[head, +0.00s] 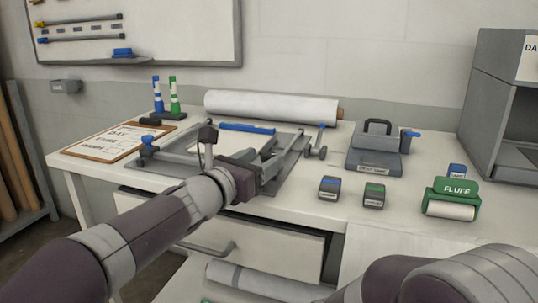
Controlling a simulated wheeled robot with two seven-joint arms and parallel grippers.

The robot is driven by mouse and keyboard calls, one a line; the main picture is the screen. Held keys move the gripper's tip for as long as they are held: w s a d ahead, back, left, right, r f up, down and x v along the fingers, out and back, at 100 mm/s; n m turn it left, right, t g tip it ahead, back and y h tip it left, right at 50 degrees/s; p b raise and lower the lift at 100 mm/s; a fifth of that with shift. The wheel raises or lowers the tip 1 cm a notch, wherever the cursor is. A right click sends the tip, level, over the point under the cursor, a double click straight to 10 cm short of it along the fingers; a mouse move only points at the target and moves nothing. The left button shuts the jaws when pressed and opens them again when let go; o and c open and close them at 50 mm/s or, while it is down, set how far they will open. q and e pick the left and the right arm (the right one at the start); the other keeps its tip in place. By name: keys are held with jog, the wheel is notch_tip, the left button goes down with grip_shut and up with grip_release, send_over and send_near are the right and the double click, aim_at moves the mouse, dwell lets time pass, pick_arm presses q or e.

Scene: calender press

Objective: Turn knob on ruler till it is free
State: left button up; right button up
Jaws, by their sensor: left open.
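A grey flat board with metal rails (178,156) lies on the white table. A blue knob (147,141) stands at its left end. A small blue-topped upright part (322,129) stands near its right end; I cannot tell whether it is a knob on the ruler. A blue bar (247,127) lies across the back of the board, by a white sheet. My left gripper (292,155) is open over the board's right part, its fingers pointing right toward the blue-topped part, apart from it. My left arm hides the board's front middle. My right gripper is out of view.
A grey press-like device (377,149), two small labelled boxes (330,187) (374,194) and a green FLUFF roller (451,198) stand on the right. A clipboard (119,141) lies left. A white roll (271,106) lies behind. A grey cabinet (490,137) stands far right.

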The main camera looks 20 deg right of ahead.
aim_at(264, 158)
pick_arm(q)
jog(key=shift+x, duration=1.7)
